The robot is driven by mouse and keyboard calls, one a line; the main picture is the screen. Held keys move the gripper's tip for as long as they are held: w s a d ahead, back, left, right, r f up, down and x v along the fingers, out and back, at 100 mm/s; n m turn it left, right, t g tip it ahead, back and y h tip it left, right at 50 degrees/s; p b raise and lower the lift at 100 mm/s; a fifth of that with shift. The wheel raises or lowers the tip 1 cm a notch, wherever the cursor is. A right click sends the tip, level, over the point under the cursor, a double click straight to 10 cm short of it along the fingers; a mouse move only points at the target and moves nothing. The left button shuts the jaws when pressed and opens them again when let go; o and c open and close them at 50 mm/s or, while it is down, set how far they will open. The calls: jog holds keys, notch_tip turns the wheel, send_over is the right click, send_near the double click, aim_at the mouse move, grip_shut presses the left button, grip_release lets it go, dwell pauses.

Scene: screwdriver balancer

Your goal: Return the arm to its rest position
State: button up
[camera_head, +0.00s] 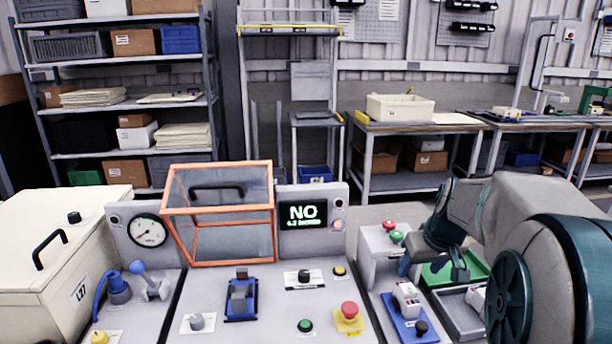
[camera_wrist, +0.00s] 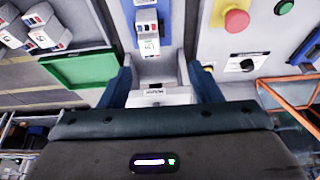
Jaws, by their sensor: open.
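My gripper (camera_head: 434,268) is at the right of the console in the head view, low over the area by the green tray and beside the grey button box. In the wrist view my gripper (camera_wrist: 162,84) has its two blue fingers apart. A pale grey surface with a small label (camera_wrist: 155,92) shows between and beyond the fingers; I cannot tell whether they touch it. No held object shows. My arm comes in from the right edge of the head view.
The grey box (camera_head: 372,268) with red and green buttons stands close left of my gripper. A green tray (camera_head: 436,275), a blue fixture (camera_head: 407,331) with a white module, and a grey tray (camera_head: 455,310) lie around it.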

jog(key=s+a+g+p, duration=0.1)
jog(key=s+a+p, duration=0.3)
jog(key=s+a, duration=1)
jog(key=s, duration=0.4)
jog(key=shift+r+m, duration=0.3)
jog(key=shift+r, duration=0.05)
jog(key=shift+w+g, duration=0.1)
jog(key=shift+g, duration=0.2)
